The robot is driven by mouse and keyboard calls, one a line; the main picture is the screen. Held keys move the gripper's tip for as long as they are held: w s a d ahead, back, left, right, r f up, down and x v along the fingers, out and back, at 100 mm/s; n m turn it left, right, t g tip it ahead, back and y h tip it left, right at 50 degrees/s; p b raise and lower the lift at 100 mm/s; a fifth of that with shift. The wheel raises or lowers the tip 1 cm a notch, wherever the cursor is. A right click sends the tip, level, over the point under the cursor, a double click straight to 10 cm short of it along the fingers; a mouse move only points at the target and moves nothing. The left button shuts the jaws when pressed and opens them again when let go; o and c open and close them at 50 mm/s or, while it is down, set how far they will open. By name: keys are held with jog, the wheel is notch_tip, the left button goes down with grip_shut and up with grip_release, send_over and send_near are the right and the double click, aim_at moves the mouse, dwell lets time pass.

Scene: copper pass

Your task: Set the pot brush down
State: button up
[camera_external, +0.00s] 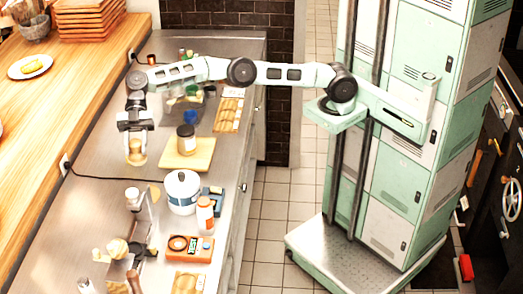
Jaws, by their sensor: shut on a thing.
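My gripper (135,138) points down over the steel counter (95,196), left of the wooden board. It is shut on a small tan thing, which looks like the pot brush (136,154). The brush is upright below the fingers, and its upper part is partly hidden by them. I cannot tell whether its lower end touches the counter.
A wooden board (202,160) with a dark-lidded jar (186,140) is close on the right. A white and blue pot (182,192), an orange-white bottle (205,214) and an orange device (190,248) stand nearer. A dark cable (95,178) crosses the counter's left side.

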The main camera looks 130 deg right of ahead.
notch_tip(320, 180, down, 14)
jog(key=shift+s+r+p, duration=0.1)
jog(key=shift+p, duration=0.7)
jog(key=o, duration=1)
jog(key=b+v, duration=0.2)
jog(key=v, duration=1)
